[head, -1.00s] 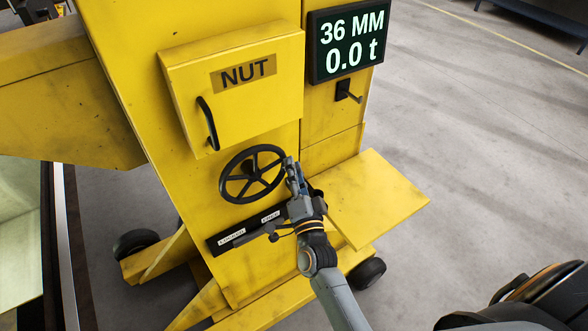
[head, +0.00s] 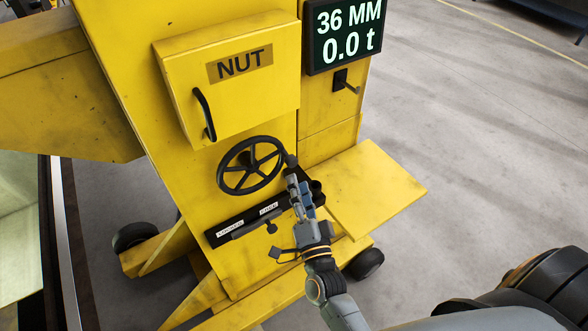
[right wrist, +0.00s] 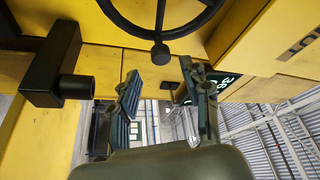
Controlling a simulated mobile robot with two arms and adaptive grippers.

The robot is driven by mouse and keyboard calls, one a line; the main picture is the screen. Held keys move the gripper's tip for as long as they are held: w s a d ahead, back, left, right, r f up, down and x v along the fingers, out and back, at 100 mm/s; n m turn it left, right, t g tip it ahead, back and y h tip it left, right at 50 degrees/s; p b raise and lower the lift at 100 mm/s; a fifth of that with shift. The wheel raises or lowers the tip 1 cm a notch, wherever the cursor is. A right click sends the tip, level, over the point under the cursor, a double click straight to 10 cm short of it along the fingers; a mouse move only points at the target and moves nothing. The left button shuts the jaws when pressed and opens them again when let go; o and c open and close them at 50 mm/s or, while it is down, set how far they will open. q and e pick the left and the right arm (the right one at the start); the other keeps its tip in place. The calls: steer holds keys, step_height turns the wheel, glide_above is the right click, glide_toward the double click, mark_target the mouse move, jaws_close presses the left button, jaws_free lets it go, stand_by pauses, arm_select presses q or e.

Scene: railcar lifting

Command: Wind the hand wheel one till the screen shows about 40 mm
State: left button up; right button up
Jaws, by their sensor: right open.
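The black spoked hand wheel (head: 250,166) is on the front of the yellow jack column, below the box marked NUT. Its knob (head: 291,160) is at the right of the rim in the head view. The screen (head: 346,36) reads 36 MM and 0.0 t. My right gripper (head: 296,185) is just below the knob, apart from it. In the right wrist view the right gripper (right wrist: 166,95) is open and empty, with the wheel's knob (right wrist: 160,54) beyond and between its fingers. My left gripper is not in view.
The NUT box (head: 235,85) with a black handle juts out above the wheel. A black labelled bar (head: 250,222) sits below it. A yellow shelf (head: 375,188) sticks out to the right. A small black switch (head: 341,80) is under the screen.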

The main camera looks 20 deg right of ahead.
steer(key=shift+v, duration=2.3)
steer(key=s+a+f+n+g+y+b, duration=0.1)
steer(key=s+f+n+g, duration=0.15)
steer(key=f, duration=0.65)
steer(key=s+a+f+n+g+y, duration=0.1)
steer(key=a+f+n+g+y, duration=0.15)
steer(key=f, duration=0.65)
steer(key=s+a+f+n+g+y+b, duration=0.1)
steer(key=f+n+g, duration=0.15)
steer(key=f, duration=0.65)
steer(key=s+d+f+n+g+b, duration=0.1)
steer(key=s+f+n+g, duration=0.1)
steer(key=s+f, duration=0.5)
steer(key=s+d+f+n+g, duration=0.1)
steer(key=s+f+n+g, duration=0.2)
steer(key=f, duration=0.6)
steer(key=s+d+f+n+g, duration=0.1)
steer(key=s+d+f+g, duration=0.1)
steer(key=s+f, duration=0.2)
steer(key=s+d+f+n+g+h+b, duration=0.1)
steer(key=s+d+f+g, duration=0.1)
steer(key=s, duration=0.7)
steer(key=s+d+f+n+g, duration=0.1)
steer(key=s+d+f+g, duration=0.1)
steer(key=s+d+f, duration=0.2)
steer(key=s+f, duration=0.1)
steer(key=s, duration=0.2)
steer(key=shift+s+d+f+g+h+b, duration=0.25)
steer(key=shift+s+f+g+h+b, duration=0.05)
steer(key=shift+s+g+h+b, duration=0.1)
